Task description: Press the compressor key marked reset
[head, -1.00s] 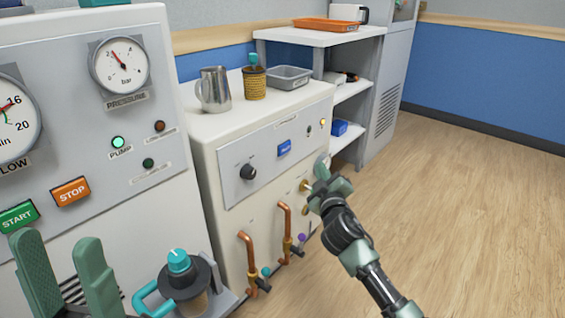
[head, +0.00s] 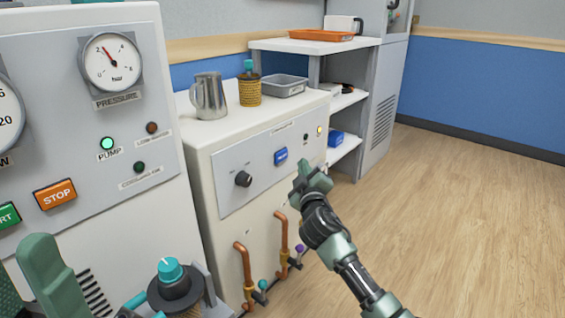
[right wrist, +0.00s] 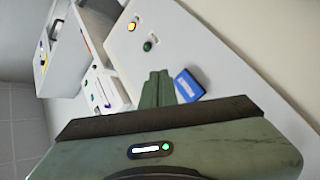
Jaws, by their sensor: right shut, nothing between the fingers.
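The compressor is a white cabinet (head: 205,160) with a grey front panel (head: 225,162). The panel bears a blue key (head: 281,157) whose white lettering is too small to read. The blue key also shows in the right wrist view (right wrist: 188,86), just right of the fingertips. My right gripper (head: 303,168) is shut and empty, in front of the panel, right of and slightly below the key. Its closed green fingers also show in the right wrist view (right wrist: 157,89). A gap to the key seems to remain. My left gripper (head: 28,272) is at the lower left, its fingers apart.
A black knob (head: 243,179) and a lit amber lamp (head: 319,131) are on the same panel. Copper pipes (head: 281,235) stand out below it. A metal jug (head: 208,96) stands on top. A gauge cabinet with an orange STOP key (head: 55,194) is at left. Floor at right is clear.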

